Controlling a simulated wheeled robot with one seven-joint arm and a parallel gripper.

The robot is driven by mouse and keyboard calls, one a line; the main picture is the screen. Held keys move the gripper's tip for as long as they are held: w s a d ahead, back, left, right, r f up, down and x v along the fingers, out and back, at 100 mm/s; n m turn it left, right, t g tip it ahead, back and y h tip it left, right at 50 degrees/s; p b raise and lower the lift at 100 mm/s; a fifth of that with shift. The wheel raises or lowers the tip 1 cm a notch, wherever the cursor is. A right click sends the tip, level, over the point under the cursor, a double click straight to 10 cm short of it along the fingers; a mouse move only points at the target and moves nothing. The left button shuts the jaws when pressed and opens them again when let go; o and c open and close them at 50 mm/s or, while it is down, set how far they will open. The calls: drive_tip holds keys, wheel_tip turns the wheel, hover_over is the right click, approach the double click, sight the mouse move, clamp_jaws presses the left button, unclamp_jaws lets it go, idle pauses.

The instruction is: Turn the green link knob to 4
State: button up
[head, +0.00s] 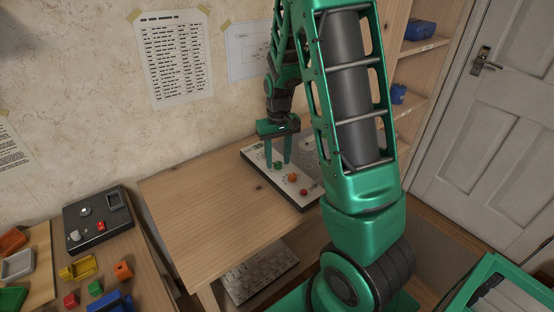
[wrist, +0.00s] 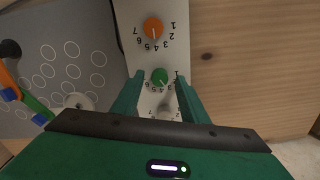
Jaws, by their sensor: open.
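The green link knob (wrist: 159,76) sits on a white strip of the panel (wrist: 188,50), with small printed numbers around its lower side. Its pointer is too small to read for certain. My gripper (wrist: 160,80) is open, with one finger on each side of the green knob and gaps left between. In the head view my gripper (head: 278,164) points down over the panel (head: 254,164), and the green knob (head: 278,166) shows between its fingertips. I cannot tell how far the fingers reach down beside the knob.
An orange knob (wrist: 153,28) with numbers 1 to 7 is above the green one in the wrist view. A grey knob (wrist: 165,106) is below it, between the fingers. A red button (head: 304,191) is on the panel. The wooden tabletop (head: 205,200) left of the panel is clear.

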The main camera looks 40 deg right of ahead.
drive_tip(key=shift+f, duration=0.35)
clamp_jaws()
drive_tip(key=shift+d, duration=0.15)
drive_tip(key=shift+m, duration=2.8)
drive_tip(key=shift+a, duration=0.2)
